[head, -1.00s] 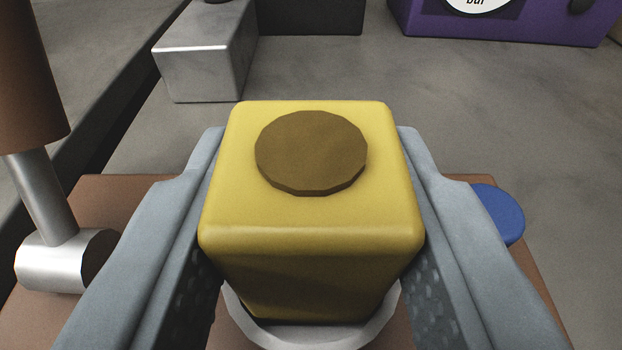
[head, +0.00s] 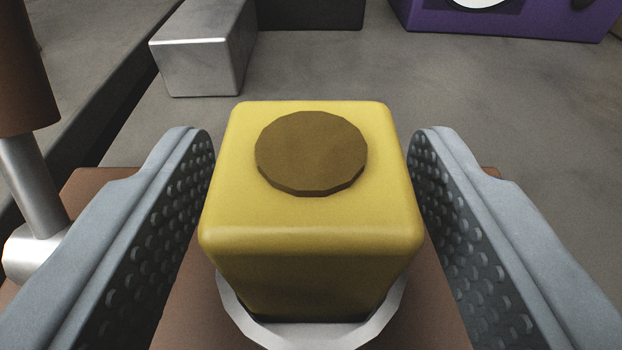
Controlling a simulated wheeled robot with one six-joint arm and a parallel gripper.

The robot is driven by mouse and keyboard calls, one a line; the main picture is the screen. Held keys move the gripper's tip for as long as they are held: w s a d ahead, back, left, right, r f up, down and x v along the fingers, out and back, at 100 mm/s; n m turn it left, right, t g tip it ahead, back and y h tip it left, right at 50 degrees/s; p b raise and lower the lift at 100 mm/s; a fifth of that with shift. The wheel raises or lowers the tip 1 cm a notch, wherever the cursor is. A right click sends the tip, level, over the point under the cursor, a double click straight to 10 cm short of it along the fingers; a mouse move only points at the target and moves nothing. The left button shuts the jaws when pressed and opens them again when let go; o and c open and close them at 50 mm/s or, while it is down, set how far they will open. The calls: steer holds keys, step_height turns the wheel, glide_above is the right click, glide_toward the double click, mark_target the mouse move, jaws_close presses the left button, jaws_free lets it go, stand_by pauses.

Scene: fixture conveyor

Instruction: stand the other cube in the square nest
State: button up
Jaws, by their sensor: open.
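A yellow cube (head: 310,225) with a brown disc (head: 311,152) on its top face stands upright in the middle of the head view. My gripper (head: 312,140) is open, with one dimpled finger on each side of the cube. A gap shows between the cube and each finger. A light grey rounded rim (head: 310,335) curves around the front of the cube's base, on a brown board (head: 435,325). The cube hides most of what is under it, so I cannot tell whether a square nest is there. No second cube is in view.
A silver block (head: 203,65) lies at the back left beside a dark box (head: 310,14). A purple box (head: 515,20) stands at the back right. A grey post with a brown upper part (head: 22,75) rises at the left, near my left finger. Grey floor between is clear.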

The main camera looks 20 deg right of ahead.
steer(key=shift+o, duration=0.8)
steer(key=shift+s, duration=0.1)
steer(key=v, duration=1.7)
